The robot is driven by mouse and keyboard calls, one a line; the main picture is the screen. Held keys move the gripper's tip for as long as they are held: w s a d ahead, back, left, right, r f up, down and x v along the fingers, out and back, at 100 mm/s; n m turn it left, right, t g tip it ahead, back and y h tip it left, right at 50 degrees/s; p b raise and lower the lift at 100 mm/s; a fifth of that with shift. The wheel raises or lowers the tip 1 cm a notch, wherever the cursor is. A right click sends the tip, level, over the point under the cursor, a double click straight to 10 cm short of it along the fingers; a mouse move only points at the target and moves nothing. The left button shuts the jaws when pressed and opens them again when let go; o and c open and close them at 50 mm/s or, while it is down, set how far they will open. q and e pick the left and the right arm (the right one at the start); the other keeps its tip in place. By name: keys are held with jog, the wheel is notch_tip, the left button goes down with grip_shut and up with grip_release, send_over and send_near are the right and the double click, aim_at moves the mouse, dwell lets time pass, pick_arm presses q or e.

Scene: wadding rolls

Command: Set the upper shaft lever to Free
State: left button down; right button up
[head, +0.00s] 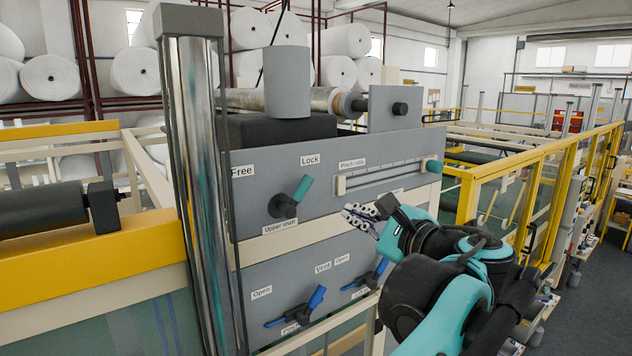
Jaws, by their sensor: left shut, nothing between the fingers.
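The upper shaft lever (300,190) is on the grey control panel (255,215). It has a black hub and a teal handle that tilts up and to the right, toward the "Lock" label (310,160). The "Free" label (242,171) is up and to the left of the hub. An "Upper shaft" label (281,227) sits just below the hub. My left gripper (357,217) is in front of the panel, to the right of the lever and apart from it in the picture. Its fingers are shut and hold nothing. My right gripper is not in view.
Blue levers (316,296) are on the lower panel. A shiny vertical post (196,190) stands left of the panel. A yellow rail (545,165) runs at right.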

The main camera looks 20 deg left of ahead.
aim_at(295, 194)
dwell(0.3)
pick_arm(q)
jog(key=p+x, duration=0.2)
jog(key=x, duration=0.8)
jog(key=shift+a+r, duration=0.1)
jog(key=s+r+p, duration=0.1)
jog(key=s+a+r, duration=0.1)
jog(key=shift+s+r+p, duration=0.1)
jog(key=shift+s+p, duration=0.2)
jog(key=shift+p, duration=0.05)
jog(key=shift+s, duration=0.1)
jog(key=shift+s+a+r+n, duration=0.1)
jog(key=shift+r+n, duration=0.1)
jog(key=shift+n, duration=0.1)
